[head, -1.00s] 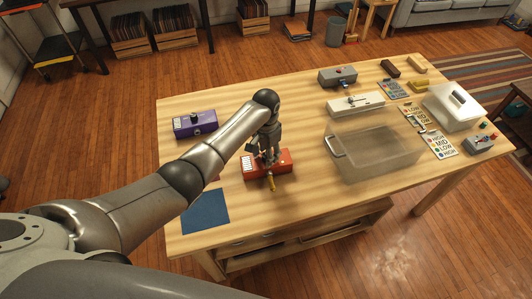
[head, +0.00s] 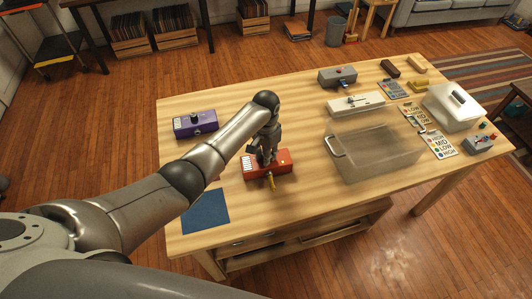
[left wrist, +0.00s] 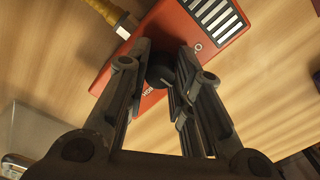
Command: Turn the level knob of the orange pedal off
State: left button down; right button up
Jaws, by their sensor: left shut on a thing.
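The orange pedal (head: 281,169) lies on the wooden table, with a yellow plug (head: 271,183) at its near edge. It fills the upper middle of the left wrist view (left wrist: 208,42), with white stripes at one end. My left gripper (head: 266,158) reaches down onto the pedal from above. In the left wrist view its fingers (left wrist: 162,72) are shut on a dark round knob (left wrist: 160,75) on the pedal's top. The fingers hide part of the knob, and I cannot read its setting. My right gripper is not in view.
A purple pedal (head: 195,124) stands at the left and a blue mat (head: 206,212) lies at the near left. A clear bin (head: 375,158) stands right of the orange pedal. A white pedal (head: 355,104) and a grey pedal (head: 338,76) are behind it.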

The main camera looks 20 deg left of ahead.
pick_arm(q)
jog(key=shift+r+n+p, duration=0.2)
jog(key=shift+n+p, duration=0.7)
jog(key=shift+n, duration=0.3)
jog(key=n+p, duration=0.1)
jog(key=n, duration=0.1)
jog(key=shift+n, duration=0.3)
jog(key=n+p, duration=0.1)
jog(key=n, duration=0.2)
jog(key=shift+f+n+p, duration=0.1)
jog(key=shift+n+p, duration=0.2)
jog(key=shift+p, duration=0.05)
jog(key=shift+n+p, duration=0.35)
jog(key=shift+n, duration=1.05)
jog(key=c, duration=1.2)
grip_release()
